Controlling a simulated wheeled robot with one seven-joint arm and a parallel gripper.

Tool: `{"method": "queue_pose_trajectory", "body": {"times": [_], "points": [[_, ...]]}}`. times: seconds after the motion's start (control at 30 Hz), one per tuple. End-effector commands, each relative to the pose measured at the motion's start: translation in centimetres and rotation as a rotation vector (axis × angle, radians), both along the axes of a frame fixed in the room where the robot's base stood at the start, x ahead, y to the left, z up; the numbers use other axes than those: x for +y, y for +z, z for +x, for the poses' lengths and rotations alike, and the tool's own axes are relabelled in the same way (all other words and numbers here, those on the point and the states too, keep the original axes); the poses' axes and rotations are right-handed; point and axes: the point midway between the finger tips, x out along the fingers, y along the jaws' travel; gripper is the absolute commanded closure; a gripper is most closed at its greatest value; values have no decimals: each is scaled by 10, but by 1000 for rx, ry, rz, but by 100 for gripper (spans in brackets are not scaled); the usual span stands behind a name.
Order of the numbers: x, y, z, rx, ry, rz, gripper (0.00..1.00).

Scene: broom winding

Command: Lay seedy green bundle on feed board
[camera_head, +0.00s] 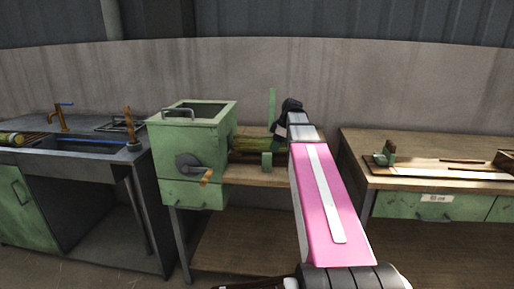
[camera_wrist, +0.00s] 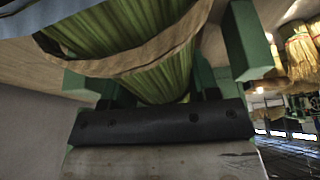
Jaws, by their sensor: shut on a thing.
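The green bundle (camera_head: 250,144) lies lengthwise just right of the green crank machine (camera_head: 193,145), low over the wooden feed board (camera_head: 255,176), between green guide posts. My gripper (camera_head: 284,124) is at its right end, shut on it. In the wrist view the bundle (camera_wrist: 125,35) fills the top, with green stalks and a tan band around it. Its near end runs down to my gripper (camera_wrist: 158,88), whose fingertips are mostly hidden. I cannot tell whether the bundle touches the board.
A crank handle (camera_head: 195,170) juts from the machine's front. A sink counter (camera_head: 75,150) with another bundle (camera_head: 11,139) stands left. A workbench (camera_head: 420,180) with a wooden jig stands right. Straw-coloured bundles (camera_wrist: 300,55) show at right in the wrist view.

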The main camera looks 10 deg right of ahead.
Motion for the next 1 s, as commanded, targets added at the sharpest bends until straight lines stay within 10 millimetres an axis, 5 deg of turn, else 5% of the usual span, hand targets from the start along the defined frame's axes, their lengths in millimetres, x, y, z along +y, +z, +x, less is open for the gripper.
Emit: {"method": "queue_pose_trajectory", "body": {"times": [0.03, 0.2, 0.47, 0.7, 1.0], "points": [[0, -11, -1, 2, 0, 1, 69], [32, -6, 11, 0, 3, 0, 69], [47, -6, 16, 0, 0, 0, 69], [79, -6, 26, 0, 3, 0, 69], [76, -18, 25, -1, 0, 1, 69]]}}
